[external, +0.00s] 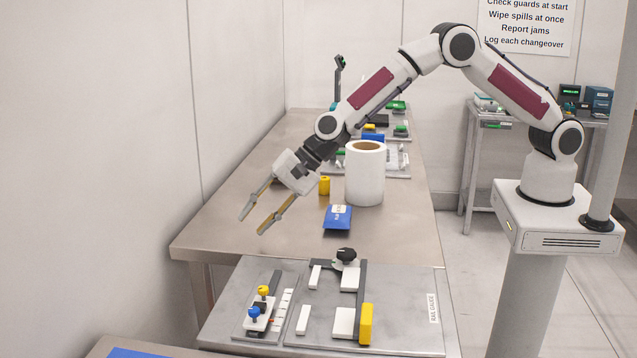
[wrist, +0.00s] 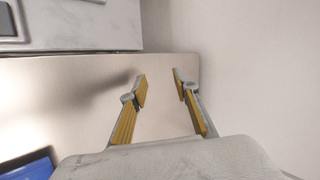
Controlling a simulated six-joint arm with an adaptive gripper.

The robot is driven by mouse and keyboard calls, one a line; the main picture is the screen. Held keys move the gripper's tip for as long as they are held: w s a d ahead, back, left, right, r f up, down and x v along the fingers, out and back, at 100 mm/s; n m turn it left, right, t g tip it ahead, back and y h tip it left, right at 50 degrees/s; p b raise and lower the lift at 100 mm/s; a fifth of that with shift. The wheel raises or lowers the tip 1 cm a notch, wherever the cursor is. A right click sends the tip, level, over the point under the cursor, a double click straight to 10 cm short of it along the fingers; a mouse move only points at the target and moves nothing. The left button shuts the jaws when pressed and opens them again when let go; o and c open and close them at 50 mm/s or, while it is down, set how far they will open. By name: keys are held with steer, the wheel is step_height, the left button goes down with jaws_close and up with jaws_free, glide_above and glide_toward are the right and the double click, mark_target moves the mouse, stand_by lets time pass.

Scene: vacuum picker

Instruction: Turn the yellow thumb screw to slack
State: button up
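A yellow thumb screw (external: 263,292) stands on a small white block at the left of the front metal panel (external: 405,325). A blue thumb screw (external: 253,312) is just in front of it on the same block. My gripper (external: 253,224) is open and empty, in the air over the left side of the table, behind and above the screws and apart from them. The yellow screw cannot be made out in the wrist view.
A white roll (external: 364,180), a yellow cylinder (external: 324,186) and a blue packet (external: 338,217) stand or lie on the table (external: 220,222) near my gripper. The front panel also holds a black knob (external: 346,254), white blocks and a yellow upright block (external: 366,324). The table's left front is clear.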

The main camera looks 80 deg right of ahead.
steer(key=shift+m+g+y, duration=0.7)
steer(key=shift+m+y, duration=0.1)
steer(key=shift+m, duration=0.1)
steer(key=s+a, duration=0.2)
steer(key=s, duration=0.1)
steer(key=s+a, duration=0.1)
steer(key=shift+s+a+f, duration=0.2)
steer(key=shift+a+f, duration=0.1)
steer(key=shift+f, duration=0.1)
steer(key=s+a, duration=0.1)
steer(key=s+a+r+m+y, duration=0.1)
steer(key=s+a, duration=0.1)
steer(key=s+a+m+g+y, duration=0.1)
steer(key=a, duration=0.1)
steer(key=shift+s+a+r, duration=0.1)
steer(key=shift+s+r, duration=0.1)
steer(key=shift+r, duration=0.05)
steer(key=s+a+r+m+y, duration=0.1)
steer(key=s+a+r+y, duration=0.1)
steer(key=a+r, duration=0.1)
steer(key=shift+s+a+m, duration=0.1)
steer(key=shift+a+m, duration=0.2)
steer(key=shift+m, duration=0.1)
steer(key=s+a+r+m+y, duration=0.1)
steer(key=a+r+m+y, duration=0.15)
steer(key=r, duration=0.25)
glide_toward(263, 288)
steer(key=shift+s+d+f+t+y, duration=0.25)
steer(key=shift+d+t+y, duration=0.1)
steer(key=shift+d, duration=0.1)
